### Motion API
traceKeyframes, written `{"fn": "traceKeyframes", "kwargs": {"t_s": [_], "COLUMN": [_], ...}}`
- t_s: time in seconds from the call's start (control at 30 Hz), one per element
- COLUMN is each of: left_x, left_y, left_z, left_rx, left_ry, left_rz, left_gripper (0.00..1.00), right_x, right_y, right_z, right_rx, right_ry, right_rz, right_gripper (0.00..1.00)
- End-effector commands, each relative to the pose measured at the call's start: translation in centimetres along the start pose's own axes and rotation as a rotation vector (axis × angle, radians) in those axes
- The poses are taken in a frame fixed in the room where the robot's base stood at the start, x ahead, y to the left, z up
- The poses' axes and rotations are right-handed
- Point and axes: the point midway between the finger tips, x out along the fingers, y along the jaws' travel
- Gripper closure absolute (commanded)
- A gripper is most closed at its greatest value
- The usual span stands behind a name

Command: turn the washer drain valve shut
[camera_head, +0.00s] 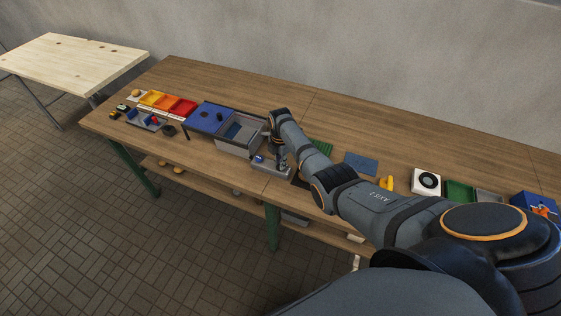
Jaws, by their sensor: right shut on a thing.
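My right arm reaches in from the lower right, and my right gripper (281,165) points down at the table's front edge. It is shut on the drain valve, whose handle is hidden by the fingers. A light grey base (266,169) with a small blue part (260,158) shows at the fingers, apparently the valve's mount. Just behind and left of it stands the grey open basin (236,149) of the washer, with a blue panel (206,117) beside it. The valve's angle is too small to tell. My left gripper is not in view.
Yellow, orange and red bins (168,103) stand at the left of the long wooden table (290,99). A blue mat (361,163), a yellow piece (386,183), a white box with a black disc (426,181) and a green tray (460,192) lie right of my arm.

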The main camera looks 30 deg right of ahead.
Motion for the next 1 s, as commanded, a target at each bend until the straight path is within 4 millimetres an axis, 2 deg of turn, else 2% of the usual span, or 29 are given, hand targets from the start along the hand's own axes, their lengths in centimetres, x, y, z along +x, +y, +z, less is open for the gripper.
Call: {"fn": "traceKeyframes", "kwargs": {"t_s": [0.2,0.5,1.0], "left_x": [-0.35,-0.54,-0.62], "left_y": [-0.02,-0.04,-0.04], "left_z": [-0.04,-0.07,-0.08], "left_rx": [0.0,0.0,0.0], "left_ry": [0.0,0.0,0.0], "left_rz": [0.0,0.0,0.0], "left_gripper": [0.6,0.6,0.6], "right_x": [-0.09,-0.07,-0.02], "right_y": [0.03,0.06,0.04], "right_z": [-0.06,-0.05,-0.04], "right_rx": [-0.185,-0.368,-0.46], "right_ry": [0.001,0.001,0.0], "right_rz": [0.0,0.001,0.001], "right_gripper": [1.0,1.0,1.0]}}
